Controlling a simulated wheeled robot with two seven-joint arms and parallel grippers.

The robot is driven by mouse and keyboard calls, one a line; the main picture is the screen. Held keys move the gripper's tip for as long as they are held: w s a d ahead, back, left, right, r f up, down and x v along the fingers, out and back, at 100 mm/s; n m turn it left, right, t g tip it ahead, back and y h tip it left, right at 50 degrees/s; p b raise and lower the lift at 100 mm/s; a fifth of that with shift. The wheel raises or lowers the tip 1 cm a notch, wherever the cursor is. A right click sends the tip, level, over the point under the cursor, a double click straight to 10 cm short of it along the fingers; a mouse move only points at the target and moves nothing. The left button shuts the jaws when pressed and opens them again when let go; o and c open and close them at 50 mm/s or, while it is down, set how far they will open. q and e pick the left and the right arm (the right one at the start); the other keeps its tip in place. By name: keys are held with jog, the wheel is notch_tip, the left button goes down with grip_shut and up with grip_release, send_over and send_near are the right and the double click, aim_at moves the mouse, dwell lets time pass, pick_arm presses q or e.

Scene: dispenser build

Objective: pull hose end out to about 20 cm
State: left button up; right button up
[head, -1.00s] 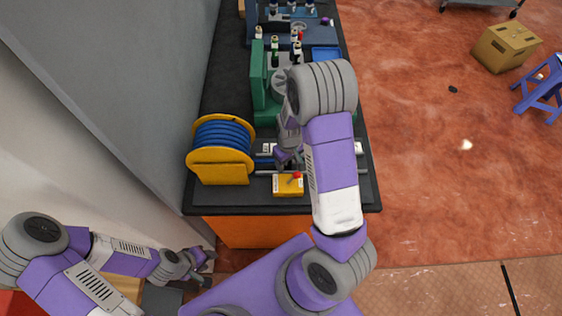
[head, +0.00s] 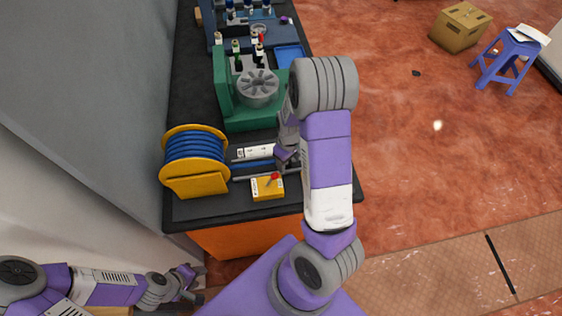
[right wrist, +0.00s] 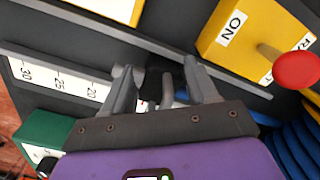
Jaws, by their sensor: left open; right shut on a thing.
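The blue hose is wound on a yellow reel (head: 196,160) at the bench's left front in the head view. A blue length of hose (head: 252,165) runs right from the reel toward my right gripper (head: 287,156). My right gripper is shut on the hose end, which its fingers largely hide. My left gripper (head: 190,282) is open and empty, low at the left, away from the bench.
A yellow box with a red knob (head: 266,188) sits in front of the hose line; it also shows in the right wrist view (right wrist: 240,35). A green machine (head: 225,95) with a grey slotted wheel stands behind. Bottles and a blue tray (head: 289,57) are further back.

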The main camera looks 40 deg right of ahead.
jog(key=shift+s+d+b, duration=0.2)
jog(key=shift+s+d, duration=0.2)
jog(key=shift+d, duration=0.35)
jog(key=shift+s+d+b, duration=0.2)
jog(key=shift+s+d, duration=0.25)
jog(key=shift+d, duration=0.25)
jog(key=shift+s+d+b, duration=0.2)
jog(key=shift+s+d, duration=0.2)
jog(key=shift+d, duration=0.35)
jog(key=shift+s+d+r+b, duration=0.1)
jog(key=shift+s+d+b, duration=0.25)
jog(key=shift+d, duration=0.35)
jog(key=shift+s+d+b, duration=0.2)
jog(key=shift+s+d, duration=0.2)
jog(key=shift+d, duration=0.25)
jog(key=o, duration=1.3)
jog(key=shift+a, duration=0.1)
notch_tip(320, 180, up, 8)
jog(key=p, duration=0.1)
jog(key=shift+f+p, duration=0.25)
jog(key=shift+p, duration=0.05)
